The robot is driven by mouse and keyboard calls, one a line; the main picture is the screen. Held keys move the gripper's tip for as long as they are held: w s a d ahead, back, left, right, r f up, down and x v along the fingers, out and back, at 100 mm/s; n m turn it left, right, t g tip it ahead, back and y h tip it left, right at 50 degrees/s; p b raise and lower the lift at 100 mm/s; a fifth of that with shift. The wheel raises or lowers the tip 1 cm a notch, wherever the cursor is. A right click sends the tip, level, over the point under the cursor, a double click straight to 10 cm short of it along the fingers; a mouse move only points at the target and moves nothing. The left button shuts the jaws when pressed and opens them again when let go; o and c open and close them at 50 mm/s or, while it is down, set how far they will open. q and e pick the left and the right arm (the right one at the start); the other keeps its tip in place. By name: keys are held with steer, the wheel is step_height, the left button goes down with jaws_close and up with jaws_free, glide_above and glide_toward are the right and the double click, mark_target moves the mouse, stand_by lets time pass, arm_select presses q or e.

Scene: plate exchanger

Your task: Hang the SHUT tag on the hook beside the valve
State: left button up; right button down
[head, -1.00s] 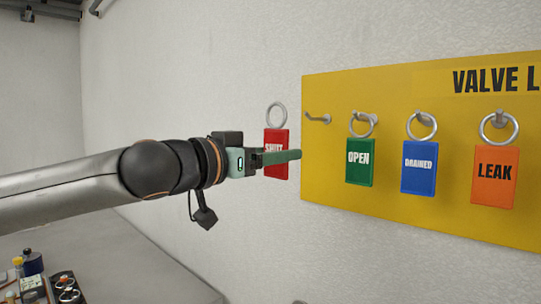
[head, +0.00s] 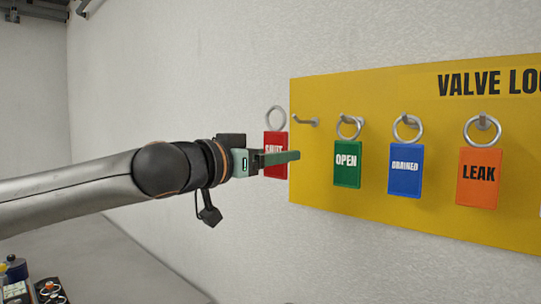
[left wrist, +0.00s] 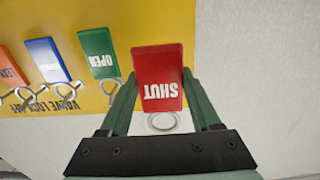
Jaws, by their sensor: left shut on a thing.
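The red SHUT tag (head: 275,143) with its metal ring (head: 275,119) on top is held by my left gripper (head: 277,158). The green fingers are shut on it and cover its lower part in the head view. In the left wrist view the tag (left wrist: 158,78) sits between the two fingers, its ring toward the gripper's base. In the head view the tag appears just left of the yellow board (head: 320,190), with an empty hook (head: 306,122) to the right of its ring. No valve is in view. My right gripper is out of view.
Green OPEN (head: 347,172), blue DRAINED (head: 405,180) and orange LEAK (head: 479,190) tags hang by rings on hooks along the board. A dark tray of small items (head: 38,292) is at the lower left. The wall left of the board is bare.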

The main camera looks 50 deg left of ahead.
arm_select(q)
steer(key=shift+w+a, duration=0.15)
steer(key=shift+w, duration=0.85)
steer(key=shift+w+a+p, duration=0.15)
steer(key=shift+w+p, duration=0.8)
steer(key=shift+w, duration=0.55)
steer(key=shift+w+a+p, duration=0.2)
steer(key=shift+w+p, duration=1.05)
steer(key=shift+w, duration=0.2)
steer(key=s+b, duration=0.4)
steer(key=s, duration=0.4)
steer(key=shift+d+r+b, duration=0.2)
steer(key=shift+d+b, duration=0.2)
steer(key=shift+d, duration=0.05)
